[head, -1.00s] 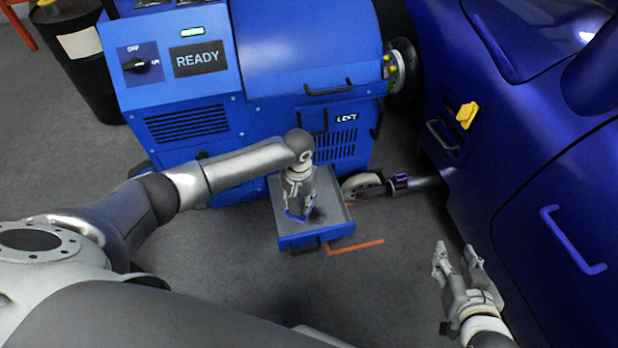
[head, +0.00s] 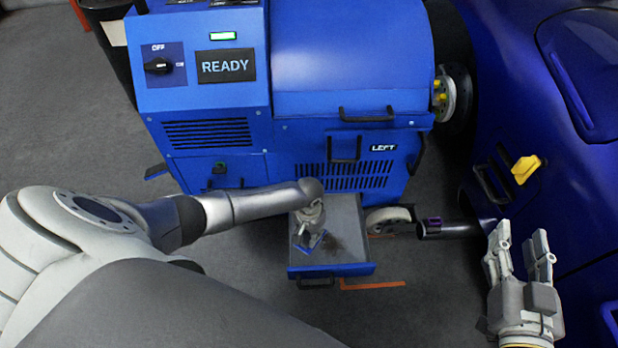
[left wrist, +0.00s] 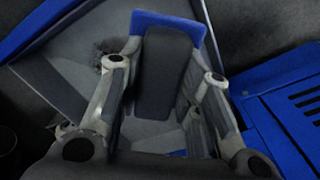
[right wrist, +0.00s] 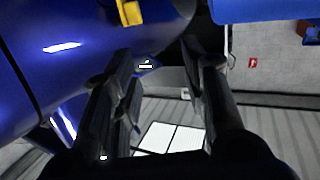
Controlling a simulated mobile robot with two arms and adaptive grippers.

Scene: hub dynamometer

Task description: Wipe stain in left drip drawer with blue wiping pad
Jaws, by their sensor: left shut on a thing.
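The left drip drawer (head: 334,271) is pulled out of the blue machine, below its LEFT label. A dark stain (head: 338,243) lies on the drawer's grey floor; it also shows in the left wrist view (left wrist: 104,46). My left gripper (head: 312,236) points down inside the drawer, left of the stain, shut on the blue wiping pad (head: 302,246). I cannot tell whether the pad touches the floor. My right gripper (head: 520,248) is open and empty, away from the drawer.
The blue dynamometer cabinet (head: 205,110) stands behind the drawer, its display (head: 226,66) reading READY. A caster wheel (head: 388,218) and a dark cylinder (head: 450,229) are right of the drawer. The blue car (head: 540,130) is close to my right gripper. Floor in front is clear.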

